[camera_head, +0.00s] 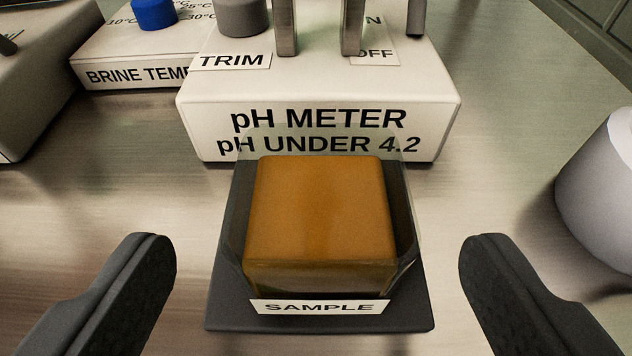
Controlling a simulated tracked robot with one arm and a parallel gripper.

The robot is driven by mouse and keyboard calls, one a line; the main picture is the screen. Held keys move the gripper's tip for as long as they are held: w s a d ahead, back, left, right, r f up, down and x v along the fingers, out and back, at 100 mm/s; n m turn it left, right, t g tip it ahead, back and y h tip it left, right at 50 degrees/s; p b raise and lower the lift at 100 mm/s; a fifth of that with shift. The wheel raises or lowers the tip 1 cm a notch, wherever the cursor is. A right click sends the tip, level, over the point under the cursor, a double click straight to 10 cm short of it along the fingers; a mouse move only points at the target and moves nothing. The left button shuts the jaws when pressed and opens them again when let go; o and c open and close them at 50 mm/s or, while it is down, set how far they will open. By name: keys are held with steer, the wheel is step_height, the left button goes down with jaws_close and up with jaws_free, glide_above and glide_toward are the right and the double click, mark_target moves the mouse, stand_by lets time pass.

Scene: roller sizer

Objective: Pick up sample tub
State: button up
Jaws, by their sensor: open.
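The sample tub (320,215) is a clear square container with an orange-brown block of contents. It sits upright on a dark square base (415,319) with a white label reading SAMPLE (320,307). My gripper (318,250) is open, with one dark finger to the left of the tub and one to the right. There is a clear gap on both sides and neither finger touches the tub.
A white pH METER box (320,118) marked "pH UNDER 4.2" stands right behind the tub, with metal posts and a grey knob on top. A BRINE TEMP box (130,60) with a blue knob is at back left. A pale rounded object (600,190) is at right.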

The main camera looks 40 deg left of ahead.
mark_target(323, 167)
steer(key=b+x, duration=0.1)
steer(key=x, duration=0.4)
steer(key=shift+b, duration=0.3)
steer(key=shift+w+a, duration=0.1)
steer(key=shift+w, duration=0.25)
steer(key=c, duration=1.2)
